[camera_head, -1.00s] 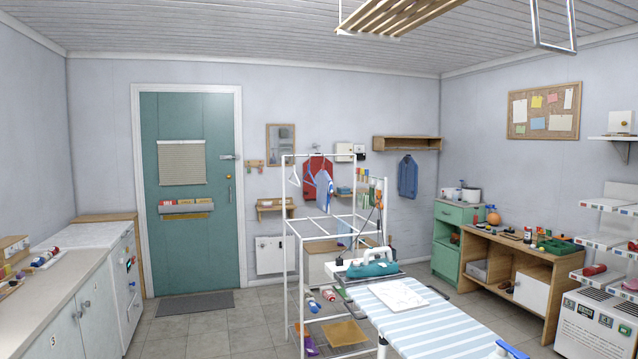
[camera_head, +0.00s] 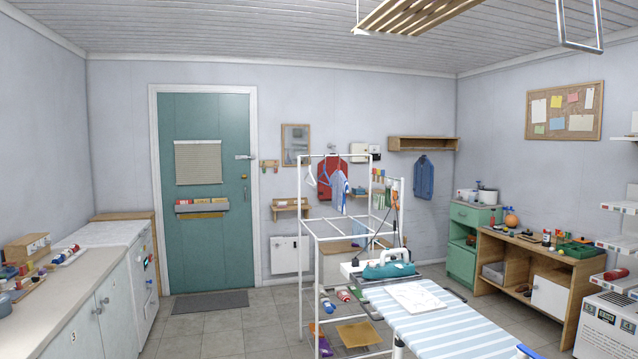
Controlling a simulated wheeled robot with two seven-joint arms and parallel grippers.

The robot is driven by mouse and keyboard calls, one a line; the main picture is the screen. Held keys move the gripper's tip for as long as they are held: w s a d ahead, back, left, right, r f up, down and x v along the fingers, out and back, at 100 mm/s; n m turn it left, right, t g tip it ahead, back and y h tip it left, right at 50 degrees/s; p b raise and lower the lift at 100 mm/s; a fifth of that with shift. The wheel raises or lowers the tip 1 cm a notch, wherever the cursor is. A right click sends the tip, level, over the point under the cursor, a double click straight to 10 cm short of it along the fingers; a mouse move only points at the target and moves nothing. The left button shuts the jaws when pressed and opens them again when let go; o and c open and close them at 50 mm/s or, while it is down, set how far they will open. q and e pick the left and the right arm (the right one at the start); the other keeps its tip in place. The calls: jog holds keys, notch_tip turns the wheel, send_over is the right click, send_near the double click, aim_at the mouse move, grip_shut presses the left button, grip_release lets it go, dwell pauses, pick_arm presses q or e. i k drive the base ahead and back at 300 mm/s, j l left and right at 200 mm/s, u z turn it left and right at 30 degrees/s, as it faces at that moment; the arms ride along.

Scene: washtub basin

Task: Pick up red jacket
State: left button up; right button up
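A red jacket (camera_head: 326,178) hangs against the back wall, to the right of the teal door. It is partly hidden behind the top of the white garment rack and the blue and white clothes (camera_head: 339,190) hanging there. Neither of my grippers shows in the head view, so I cannot see whether they hold anything.
The white rack (camera_head: 304,262) and the striped ironing board (camera_head: 440,325) with a teal iron (camera_head: 388,270) stand between me and the back wall. A counter (camera_head: 75,285) runs along the left. Open floor (camera_head: 200,325) lies before the teal door (camera_head: 205,245).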

aim_at(324, 193)
jog(key=i+j+u, duration=0.3)
jog(key=i, duration=0.4)
jog(key=i+u, duration=0.3)
jog(key=i, duration=1.7)
jog(key=i+j, duration=0.1)
jog(key=i, duration=1.15)
jog(key=i+z, duration=0.1)
jog(key=i, duration=1.15)
jog(key=i+j, duration=0.15)
jog(key=i, duration=1.15)
jog(key=i+l+z, duration=0.2)
jog(key=i+z, duration=0.7)
jog(key=i+j+z, duration=0.2)
jog(key=i+z, duration=0.25)
jog(key=i+j, duration=0.55)
jog(key=i+l+u, duration=0.1)
jog(key=i, duration=0.45)
jog(key=i+l+u, duration=0.1)
jog(key=i+l, duration=0.15)
jog(key=i, duration=0.25)
